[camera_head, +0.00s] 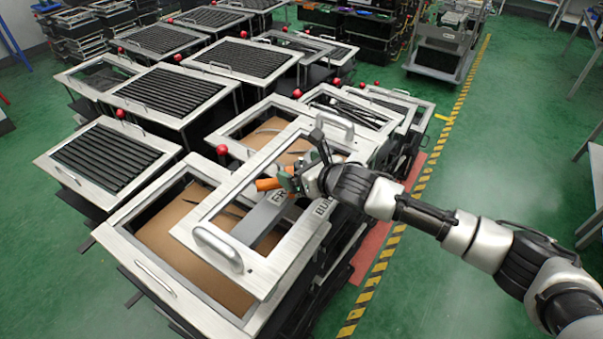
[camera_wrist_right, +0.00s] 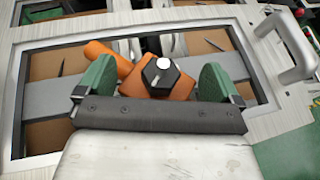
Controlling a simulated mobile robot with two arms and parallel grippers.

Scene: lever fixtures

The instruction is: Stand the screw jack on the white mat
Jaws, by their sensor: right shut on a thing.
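The screw jack (camera_head: 267,184) shows as an orange piece at the tip of my right gripper (camera_head: 288,180). In the right wrist view the orange jack (camera_wrist_right: 128,84) has a rounded arm towards the upper left and a black hexagonal part with a white centre on top. It lies between the green fingers of my right gripper (camera_wrist_right: 160,86), which is shut on it. The jack is over a grey strip inside a metal-framed opening; I cannot tell whether it touches the strip. Its lower part is hidden. I cannot make out a white mat. My left gripper is not in view.
A silver frame with handles (camera_head: 217,248) surrounds the opening, above a brown-floored box (camera_head: 170,222). Several similar framed units with black slats (camera_head: 172,92) and red knobs stand behind and left. Green floor with a yellow-black stripe (camera_head: 392,252) is clear to the right.

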